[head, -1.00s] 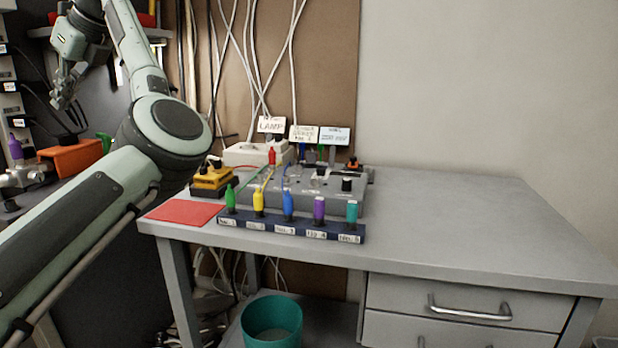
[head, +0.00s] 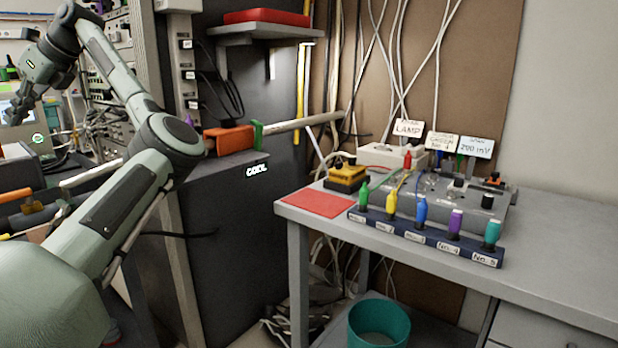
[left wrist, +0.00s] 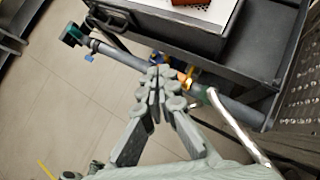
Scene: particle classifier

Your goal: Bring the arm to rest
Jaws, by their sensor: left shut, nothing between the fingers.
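My left arm rises from the lower left of the head view and bends at its elbow. Its gripper (head: 18,112) hangs at the far left of that view, in front of the racks and apart from the workbench. In the left wrist view my left gripper (left wrist: 157,78) is shut, its fingertips together with nothing between them. Behind the fingers in that view are a grey pipe (left wrist: 125,54) and a dark cart or bench edge; I cannot tell how far off they are. My right gripper shows in neither view.
A grey workbench (head: 560,235) stands at right, with a red mat (head: 317,202), a yellow block (head: 345,178) and a rack of coloured plugs (head: 425,238). A teal bin (head: 378,325) is below. A dark cabinet marked COOL (head: 225,235) and a shelf (head: 262,33) stand beside my arm.

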